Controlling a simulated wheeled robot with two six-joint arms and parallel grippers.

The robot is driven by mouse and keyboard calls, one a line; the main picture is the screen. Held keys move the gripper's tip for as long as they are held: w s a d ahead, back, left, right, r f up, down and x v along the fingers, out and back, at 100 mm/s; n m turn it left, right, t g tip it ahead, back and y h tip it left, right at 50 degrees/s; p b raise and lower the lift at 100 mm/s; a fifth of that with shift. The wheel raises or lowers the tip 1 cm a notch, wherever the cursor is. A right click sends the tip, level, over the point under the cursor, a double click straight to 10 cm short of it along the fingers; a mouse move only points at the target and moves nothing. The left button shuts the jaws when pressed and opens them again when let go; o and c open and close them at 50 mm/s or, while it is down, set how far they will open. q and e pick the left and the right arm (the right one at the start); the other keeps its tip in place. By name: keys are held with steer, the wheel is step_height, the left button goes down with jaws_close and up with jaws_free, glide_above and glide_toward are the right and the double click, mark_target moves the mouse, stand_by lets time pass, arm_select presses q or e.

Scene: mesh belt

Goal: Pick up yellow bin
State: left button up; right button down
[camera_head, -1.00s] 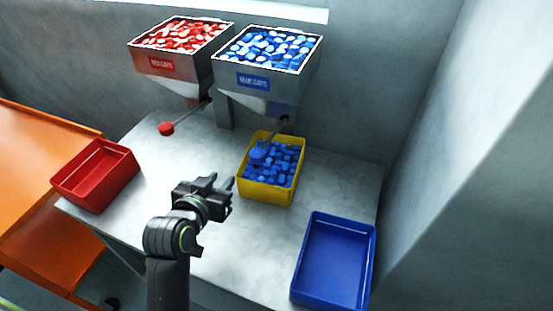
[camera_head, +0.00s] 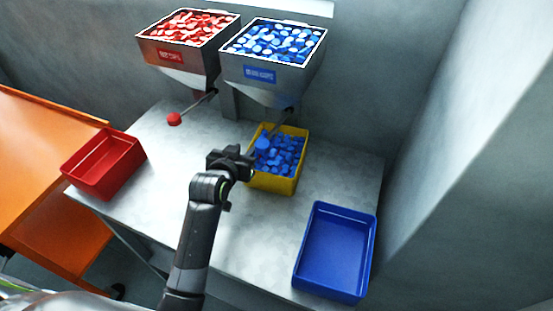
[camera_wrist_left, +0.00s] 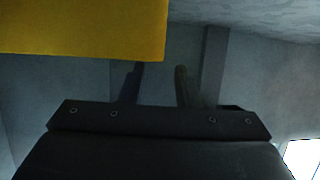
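The yellow bin (camera_head: 275,184) holds many blue caps (camera_head: 285,153) and stands on the grey table below the blue-cap hopper. My left gripper (camera_head: 250,158) is at the bin's left side, close to its wall and overlapping it in the head view. In the left wrist view the bin's yellow wall (camera_wrist_left: 80,28) fills the upper left, just beyond the fingertips. The two fingers (camera_wrist_left: 158,75) are apart with nothing seen between them. I cannot tell whether a finger touches the bin. My right gripper is not in view.
A red bin (camera_head: 104,166) stands empty at the table's left. An empty blue bin (camera_head: 336,252) stands at the front right. The red-cap hopper (camera_head: 182,60) and blue-cap hopper (camera_head: 262,75) hang behind. A blue knob (camera_head: 262,144) on a rod hangs over the yellow bin.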

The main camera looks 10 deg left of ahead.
mark_target(250, 146)
arm_select(q)
steer(key=shift+p+x, duration=0.55)
steer(key=shift+x, duration=1.95)
steer(key=shift+d, duration=0.1)
jaws_close()
